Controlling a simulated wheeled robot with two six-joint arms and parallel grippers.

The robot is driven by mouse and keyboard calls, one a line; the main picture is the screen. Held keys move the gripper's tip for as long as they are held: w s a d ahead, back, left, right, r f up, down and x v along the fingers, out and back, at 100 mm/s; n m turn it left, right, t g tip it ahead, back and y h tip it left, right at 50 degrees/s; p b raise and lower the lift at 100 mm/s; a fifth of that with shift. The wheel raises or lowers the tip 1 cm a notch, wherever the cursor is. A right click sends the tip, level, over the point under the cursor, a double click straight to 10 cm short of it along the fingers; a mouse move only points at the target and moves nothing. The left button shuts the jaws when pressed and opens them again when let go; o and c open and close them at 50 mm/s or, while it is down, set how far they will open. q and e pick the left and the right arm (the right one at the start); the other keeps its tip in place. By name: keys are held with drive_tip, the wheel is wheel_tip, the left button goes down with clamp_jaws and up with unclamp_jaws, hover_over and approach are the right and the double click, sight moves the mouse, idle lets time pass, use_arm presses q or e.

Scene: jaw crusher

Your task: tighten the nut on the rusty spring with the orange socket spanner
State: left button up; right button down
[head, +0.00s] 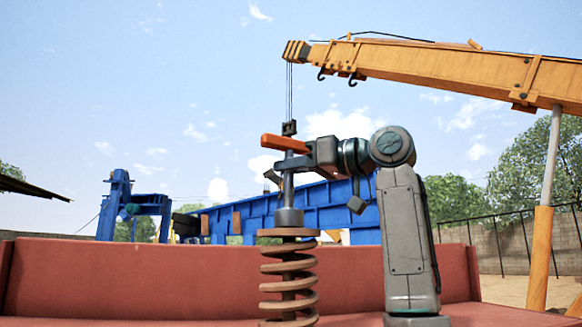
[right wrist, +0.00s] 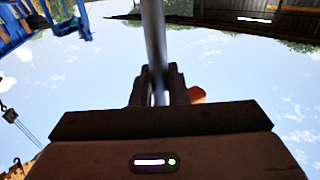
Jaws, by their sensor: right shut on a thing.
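The rusty spring (head: 289,280) stands upright in front of the red wall, with a flat round plate (head: 289,233) on top. The orange socket spanner (head: 286,144) is upright above it, orange handle on top, its dark socket (head: 289,217) at the plate's centre. The nut does not show; the socket seems to cover it. My right gripper (head: 288,164) is shut on the spanner's grey shaft just below the handle. In the right wrist view its fingers (right wrist: 158,86) close around the shaft (right wrist: 153,30). My left gripper is not in view.
A red metal wall (head: 180,280) runs behind the spring. Farther back are blue machinery (head: 330,208) and a yellow crane boom (head: 440,68). The crane's hanging hook block (head: 289,128) lines up above the handle in the picture. Open air surrounds the spanner.

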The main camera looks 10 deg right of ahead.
drive_tip(key=shift+f, duration=0.25)
idle(0.8)
drive_tip(key=shift+b, duration=0.35)
drive_tip(key=shift+m+t+h+b, duration=0.55)
drive_tip(key=shift+m+t+h, duration=0.45)
drive_tip(key=shift+t+h, duration=0.1)
drive_tip(key=shift+s+a+m+t+h+b, duration=0.1)
drive_tip(key=shift+m+t+h+b, duration=0.35)
drive_tip(key=shift+m+t+h, duration=0.45)
drive_tip(key=shift+m+t+h+b, duration=0.4)
drive_tip(key=shift+m+h, duration=0.3)
drive_tip(key=shift+h, duration=0.5)
drive_tip(key=shift+m+t+h, duration=0.3)
drive_tip(key=shift+m+h, duration=0.1)
drive_tip(key=shift+h, duration=0.2)
